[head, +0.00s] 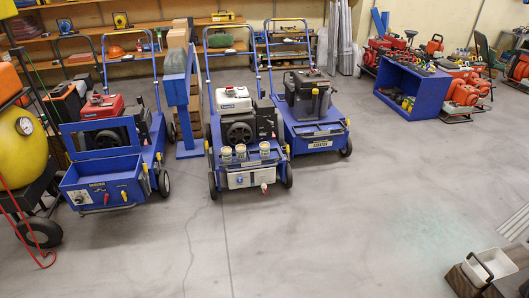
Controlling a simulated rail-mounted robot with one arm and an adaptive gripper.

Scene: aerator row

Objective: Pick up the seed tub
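Several small pale tubs or cups stand in a row on the front deck of the middle blue machine: a left one (226,155), a middle one (240,153) and a right one (264,150). I cannot tell from any label which of these is the seed tub. The contents are too small to make out.
Blue wheeled machines stand at left (103,190), middle (250,178) and right (318,133). A yellow tank (20,145) with a red hose is at the far left. A blue shelf unit (413,93) and red machines stand at the back right. The grey floor (350,230) between is clear.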

